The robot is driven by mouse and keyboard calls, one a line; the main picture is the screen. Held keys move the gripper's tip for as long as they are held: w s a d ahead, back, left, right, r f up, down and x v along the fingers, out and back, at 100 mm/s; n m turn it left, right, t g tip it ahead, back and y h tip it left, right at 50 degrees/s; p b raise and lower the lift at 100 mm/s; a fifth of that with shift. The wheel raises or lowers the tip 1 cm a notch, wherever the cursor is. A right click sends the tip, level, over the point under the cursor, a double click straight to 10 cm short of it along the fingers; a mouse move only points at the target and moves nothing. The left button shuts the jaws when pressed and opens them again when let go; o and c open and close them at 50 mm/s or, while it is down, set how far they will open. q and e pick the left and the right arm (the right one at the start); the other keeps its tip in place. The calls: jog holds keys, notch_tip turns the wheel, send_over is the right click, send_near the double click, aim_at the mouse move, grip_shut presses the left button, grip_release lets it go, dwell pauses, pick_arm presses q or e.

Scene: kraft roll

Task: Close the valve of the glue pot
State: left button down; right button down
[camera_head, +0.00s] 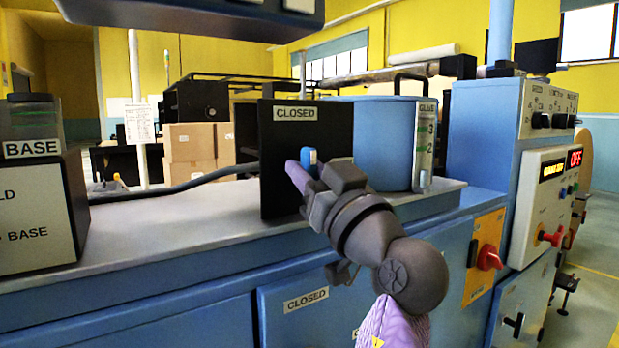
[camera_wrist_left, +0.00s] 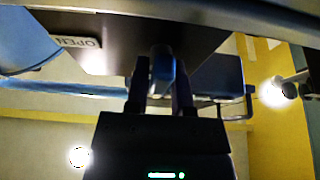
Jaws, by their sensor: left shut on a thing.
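The glue pot (camera_head: 372,145) is a blue cylinder on the grey bench top, with a level gauge marked GLUE on its right side. To its left stands a black plate (camera_head: 272,165) with a CLOSED label (camera_head: 295,114) at its top. The valve's blue handle (camera_head: 309,157) shows in front of this plate. My left gripper (camera_head: 303,170) is shut on the handle. In the left wrist view the handle (camera_wrist_left: 162,65) sits between the two dark fingers of the gripper (camera_wrist_left: 161,88), and an OPEN label (camera_wrist_left: 77,41) shows on the plate. My gripper partly hides the handle in the head view.
A box marked BASE (camera_head: 32,149) stands at the left of the bench. A dark hose (camera_head: 185,187) runs to the plate. At the right are a red rotary switch (camera_head: 489,257) and a control panel (camera_head: 548,205) reading OFF.

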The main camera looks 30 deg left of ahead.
jog(key=shift+w, duration=0.15)
pick_arm(q)
jog(key=c, duration=0.9)
grip_release()
jog(key=o, duration=0.3)
jog(key=b+v, duration=0.1)
jog(key=v, duration=0.9)
pick_arm(e)
jog(key=shift+s+d+f, duration=0.3)
jog(key=shift+d+f, duration=0.25)
jog(key=shift+f, duration=0.05)
jog(key=shift+w, duration=0.2)
jog(key=shift+w+a, duration=0.1)
